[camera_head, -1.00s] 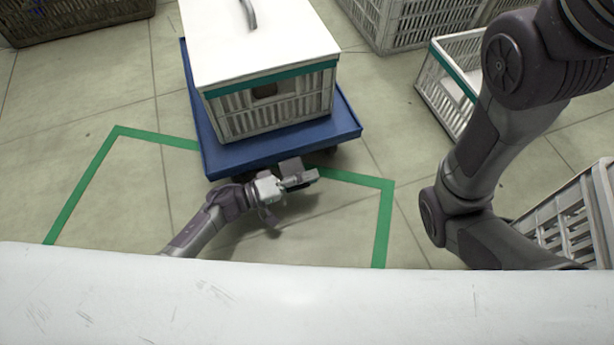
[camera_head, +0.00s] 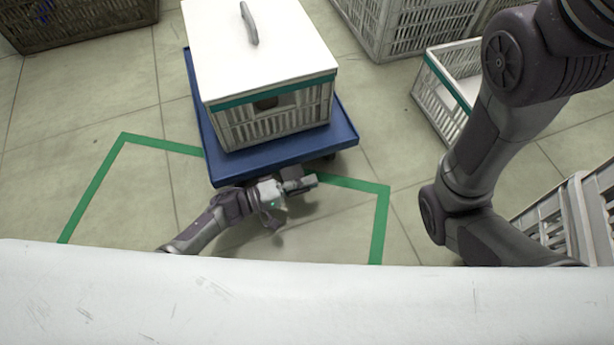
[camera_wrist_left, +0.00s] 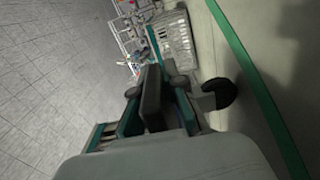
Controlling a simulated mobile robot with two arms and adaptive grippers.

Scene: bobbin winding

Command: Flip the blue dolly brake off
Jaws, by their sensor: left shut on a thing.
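The blue dolly (camera_head: 270,157) stands on the floor and bears a white lidded crate (camera_head: 262,60). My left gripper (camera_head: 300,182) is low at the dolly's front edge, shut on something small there. The brake itself cannot be made out in the head view, hidden by the gripper and the dolly's edge. In the left wrist view a dark caster wheel (camera_wrist_left: 219,94) shows to the right of a dark bar-shaped part (camera_wrist_left: 151,93); the contact between the jaws is not clear. My right arm crosses the right side, its gripper out of view.
Green floor tape (camera_head: 379,225) outlines an area in front of the dolly. White crates (camera_head: 425,30) stand at the back right and an open one (camera_head: 440,103) at the right. A dark crate (camera_head: 80,25) is at the back left. A white surface fills the bottom edge.

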